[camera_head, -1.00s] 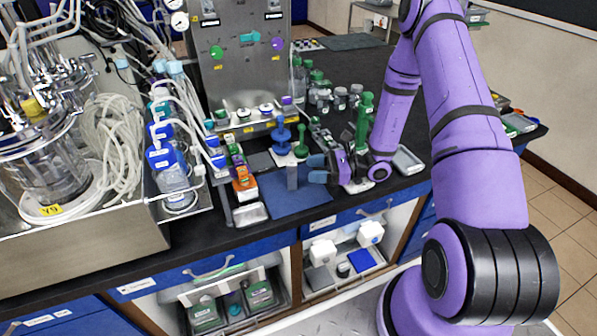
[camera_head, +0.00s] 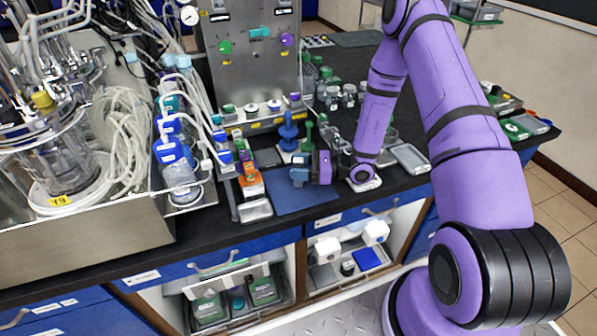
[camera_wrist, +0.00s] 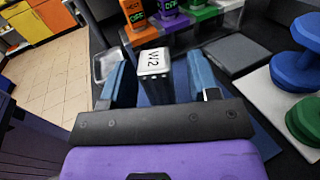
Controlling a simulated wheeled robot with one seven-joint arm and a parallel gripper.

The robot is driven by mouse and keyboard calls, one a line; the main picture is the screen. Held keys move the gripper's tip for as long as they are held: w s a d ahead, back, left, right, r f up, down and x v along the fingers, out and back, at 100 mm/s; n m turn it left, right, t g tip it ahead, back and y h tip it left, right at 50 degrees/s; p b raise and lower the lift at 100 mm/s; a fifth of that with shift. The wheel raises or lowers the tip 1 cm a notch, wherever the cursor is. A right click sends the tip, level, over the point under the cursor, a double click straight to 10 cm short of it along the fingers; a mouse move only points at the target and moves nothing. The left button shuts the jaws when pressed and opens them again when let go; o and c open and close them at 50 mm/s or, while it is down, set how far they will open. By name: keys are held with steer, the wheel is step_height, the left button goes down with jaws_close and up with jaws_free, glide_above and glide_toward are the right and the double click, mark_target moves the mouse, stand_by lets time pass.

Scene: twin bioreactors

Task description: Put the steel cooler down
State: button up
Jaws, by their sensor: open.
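The steel cooler (camera_wrist: 153,66) is a small upright metal block with a white top label reading "W2". In the wrist view it stands between the two blue fingers of my gripper (camera_wrist: 160,74), which is open. A gap shows on its right side; on its left the finger is close, and I cannot tell if it touches.
A rack with orange, purple and green labelled blocks (camera_wrist: 138,20) is just beyond the cooler. Blue and green spool-shaped stands (camera_head: 289,135) are behind my gripper. A small metal tray (camera_head: 255,210) lies left of the mat. A grey tray (camera_head: 410,157) lies to the right.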

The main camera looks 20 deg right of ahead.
steer(key=shift+c, duration=0.2)
jaws_close()
